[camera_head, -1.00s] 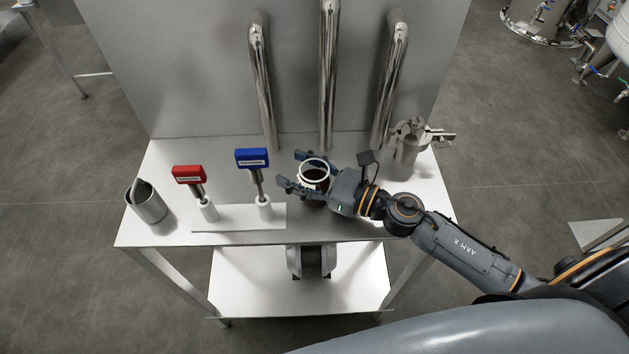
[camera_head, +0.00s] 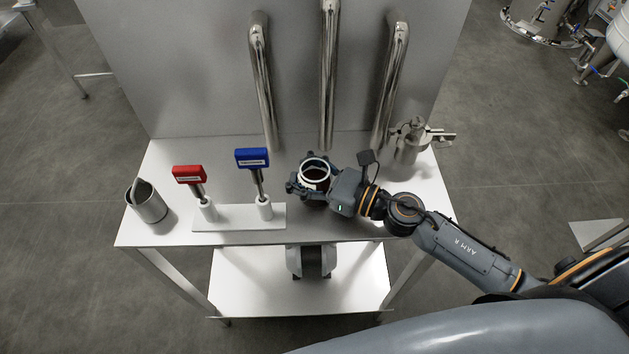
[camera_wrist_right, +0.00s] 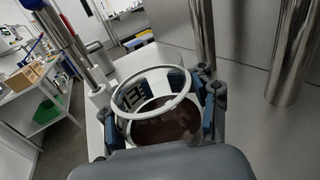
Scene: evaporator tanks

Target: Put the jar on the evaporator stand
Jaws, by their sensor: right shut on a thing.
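The jar (camera_head: 314,174) is a clear open jar with a pale rim and dark red-brown contents. It stands on the white table between the blue-handled tool and the metal vessel. My right gripper (camera_head: 299,176) is shut on the jar, its fingers on either side of the body below the rim. In the right wrist view the jar (camera_wrist_right: 158,118) shows upright between the finger pads. Its lower part is hidden by the gripper. I cannot tell for sure which thing is the evaporator stand. My left gripper is not in view.
A red-handled tool (camera_head: 188,175) and a blue-handled tool (camera_head: 251,158) stand in a white base (camera_head: 235,223). A metal cup (camera_head: 147,204) is at the left and a metal vessel (camera_head: 409,141) at the right. Vertical steel pipes (camera_head: 327,80) rise behind. A lower shelf (camera_head: 250,285) lies beneath.

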